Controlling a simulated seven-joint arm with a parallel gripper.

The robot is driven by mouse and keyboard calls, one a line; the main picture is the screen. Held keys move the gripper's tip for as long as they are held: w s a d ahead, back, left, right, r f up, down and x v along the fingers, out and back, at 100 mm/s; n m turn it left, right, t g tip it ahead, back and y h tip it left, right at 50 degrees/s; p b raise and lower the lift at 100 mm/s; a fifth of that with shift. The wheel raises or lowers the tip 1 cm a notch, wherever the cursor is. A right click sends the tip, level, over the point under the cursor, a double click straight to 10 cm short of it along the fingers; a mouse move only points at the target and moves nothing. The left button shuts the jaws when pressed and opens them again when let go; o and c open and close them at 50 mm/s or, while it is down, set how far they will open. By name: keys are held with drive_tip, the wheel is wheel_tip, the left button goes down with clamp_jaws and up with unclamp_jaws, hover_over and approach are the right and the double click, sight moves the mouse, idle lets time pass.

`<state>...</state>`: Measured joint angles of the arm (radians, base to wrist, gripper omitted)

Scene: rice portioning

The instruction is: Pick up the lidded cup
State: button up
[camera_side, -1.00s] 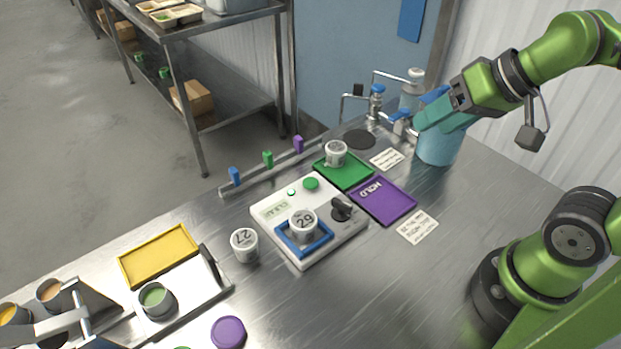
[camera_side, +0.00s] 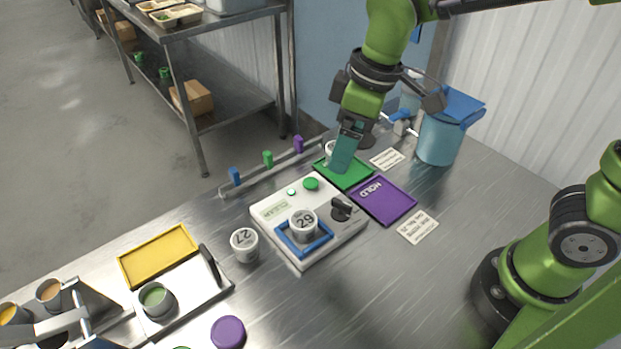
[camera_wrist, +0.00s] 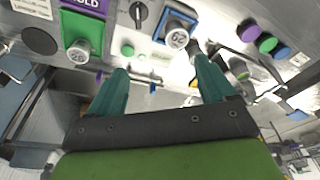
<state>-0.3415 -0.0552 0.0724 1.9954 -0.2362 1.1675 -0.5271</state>
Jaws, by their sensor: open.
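Several white cups with numbered white tops are in view. One stands on the green mat (camera_side: 358,178) and in the side view is mostly hidden behind my gripper (camera_side: 342,168). In the wrist view this cup (camera_wrist: 79,52) sits to the left of my gripper (camera_wrist: 165,78), outside the fingers. Cup 29 (camera_side: 303,222) stands in the blue frame on the scale (camera_side: 272,212); it also shows in the wrist view (camera_wrist: 177,39). Another numbered cup (camera_side: 244,245) stands on the table left of the scale. My teal fingers are apart and hold nothing.
A purple HOLD mat (camera_side: 384,200) lies beside the green mat. A blue bin (camera_side: 437,140) stands behind right. A low rail (camera_side: 272,170) with coloured tabs runs behind the scale. A yellow tray (camera_side: 158,256) and purple lid (camera_side: 228,332) are at front left.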

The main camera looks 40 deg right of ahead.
drive_tip(key=w+a+f+n+g+h, duration=0.1)
drive_tip(key=w+a+f+n+g, duration=0.15)
drive_tip(key=a+n, duration=0.4)
drive_tip(key=n, duration=0.5)
hover_over(303, 219)
drive_tip(key=shift+t+h, duration=0.25)
drive_tip(key=shift+h, duration=0.15)
drive_tip(key=f, duration=0.9)
drive_tip(key=shift+w+d+f, duration=0.1)
drive_tip(key=shift+w, duration=0.15)
drive_tip(key=shift+s+f, duration=0.15)
drive_tip(key=shift+f, duration=1.25)
drive_tip(key=shift+s+f, duration=0.15)
drive_tip(key=shift+f, duration=1.2)
drive_tip(key=shift+c, duration=0.2)
drive_tip(key=shift+r, duration=0.15)
drive_tip(key=c, duration=1.2)
